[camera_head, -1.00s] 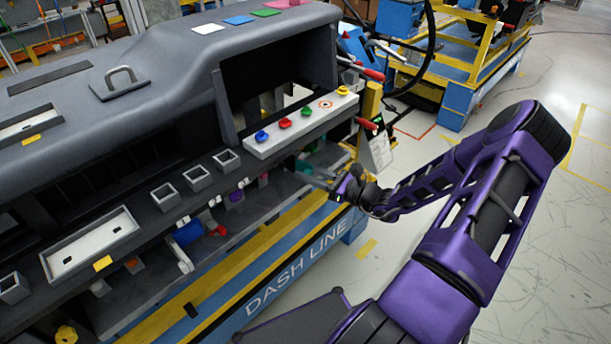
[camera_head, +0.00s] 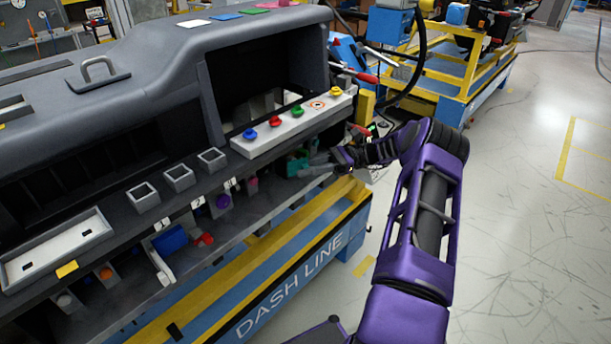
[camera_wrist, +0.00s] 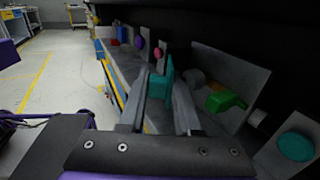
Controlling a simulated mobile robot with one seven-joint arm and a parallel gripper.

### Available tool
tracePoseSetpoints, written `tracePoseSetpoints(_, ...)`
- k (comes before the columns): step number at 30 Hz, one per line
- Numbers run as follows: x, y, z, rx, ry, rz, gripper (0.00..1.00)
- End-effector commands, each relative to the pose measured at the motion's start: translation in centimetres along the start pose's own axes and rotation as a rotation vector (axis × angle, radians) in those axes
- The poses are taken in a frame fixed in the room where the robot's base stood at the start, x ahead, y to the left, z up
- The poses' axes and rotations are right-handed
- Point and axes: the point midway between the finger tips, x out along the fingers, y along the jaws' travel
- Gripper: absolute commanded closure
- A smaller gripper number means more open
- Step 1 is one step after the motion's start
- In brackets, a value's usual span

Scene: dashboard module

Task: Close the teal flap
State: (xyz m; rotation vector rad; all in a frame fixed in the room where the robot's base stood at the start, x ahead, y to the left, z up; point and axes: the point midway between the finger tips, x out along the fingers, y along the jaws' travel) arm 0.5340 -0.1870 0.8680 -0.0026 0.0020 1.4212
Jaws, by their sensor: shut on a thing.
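The teal flap (camera_head: 297,164) is at the right end of the lower shelf, below the white button strip; its tilt is hard to judge here. In the wrist view the teal flap (camera_wrist: 161,85) stands as a small upright piece between my two fingers. My gripper (camera_head: 312,168) reaches in from the right at the flap. In the wrist view my gripper (camera_wrist: 161,95) is shut on the teal piece near its fingertips. My fingers hide part of the flap in the head view.
The button strip (camera_head: 295,122) overhangs the shelf. A green part (camera_wrist: 224,101) on a grey plate and a teal disc (camera_wrist: 295,146) are right of my fingers. A purple knob (camera_head: 223,201) and a blue part (camera_head: 170,240) lie further left. The floor at right is clear.

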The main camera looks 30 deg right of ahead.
Motion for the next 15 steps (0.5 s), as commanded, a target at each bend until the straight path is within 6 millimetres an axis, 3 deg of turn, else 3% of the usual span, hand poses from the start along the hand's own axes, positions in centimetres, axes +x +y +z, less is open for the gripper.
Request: tracePoseSetpoints(15,0.02,-0.25,-0.22,0.006,-0.003,0.124,1.00)
